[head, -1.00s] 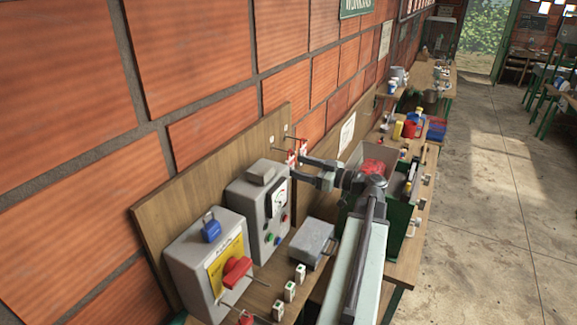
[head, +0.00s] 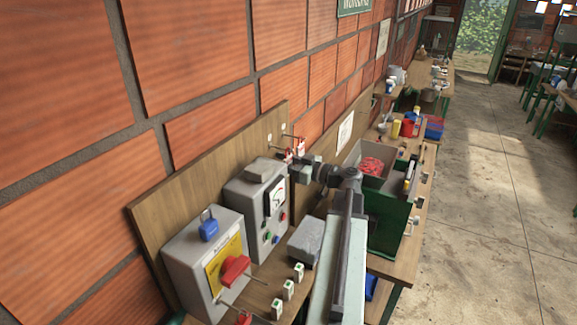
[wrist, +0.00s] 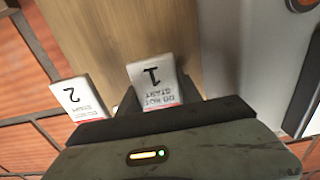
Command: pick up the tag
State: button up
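Two white tags hang on pegs of the wooden board. In the wrist view the tag marked 1 (wrist: 154,82), lettered "DO NOT START", appears between my gripper's dark fingertips (wrist: 160,98). The tag marked 2 (wrist: 76,98) is just to its left, outside the fingers. In the head view the red-and-white tags (head: 296,152) are small, right at the end of my gripper (head: 305,168). The fingers stand apart on either side of tag 1. I cannot tell whether they touch it.
A grey meter box (head: 250,215) stands just left of my gripper. A grey box with a red switch (head: 234,270) and a blue padlock (head: 209,227) is nearer. A green bin (head: 388,226) is at right. The brick wall is behind the board.

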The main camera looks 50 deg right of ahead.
jog(key=shift+s+d+r+p, duration=0.1)
jog(key=shift+s+r+p, duration=0.2)
jog(key=shift+r+p, duration=0.6)
jog(key=v, duration=1.8)
jog(key=f+b, duration=2)
jog(key=shift+w+f, duration=0.1)
jog(key=shift+w, duration=0.2)
jog(key=shift+s, duration=0.1)
